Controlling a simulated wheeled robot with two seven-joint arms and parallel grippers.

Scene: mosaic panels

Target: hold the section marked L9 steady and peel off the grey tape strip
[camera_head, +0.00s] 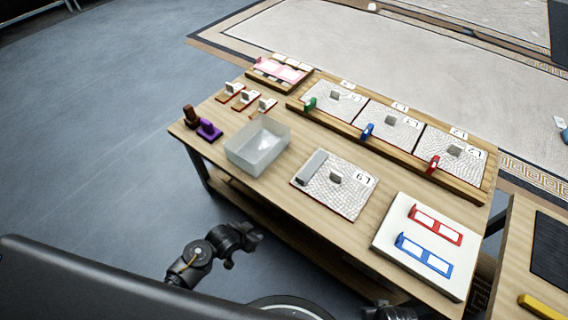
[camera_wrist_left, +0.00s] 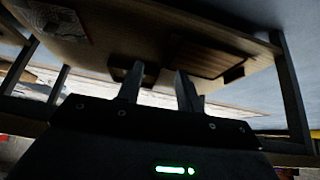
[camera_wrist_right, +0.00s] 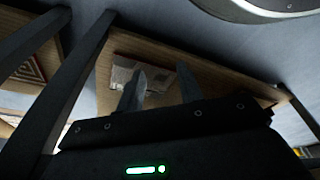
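The section marked L9 (camera_head: 349,196) is a white mosaic panel with a small grey block on it. It lies flat near the front middle of the table. The grey tape strip (camera_head: 313,167) lies along its left edge. My left gripper (camera_head: 243,243) is in front of the table, apart from the panel. Its two fingers stand apart and empty in the left wrist view (camera_wrist_left: 160,88). My right gripper's fingers also stand apart and empty in the right wrist view (camera_wrist_right: 161,88). In the head view only a dark part of my right arm shows at the bottom edge.
A clear bin (camera_head: 258,146) stands left of the panel. A white board (camera_head: 390,246) with red and blue frames lies to the right. A wooden rack (camera_head: 452,186) with several mosaic panels and coloured clips runs behind. Purple (camera_head: 209,130) and brown handled pieces stand at the left end.

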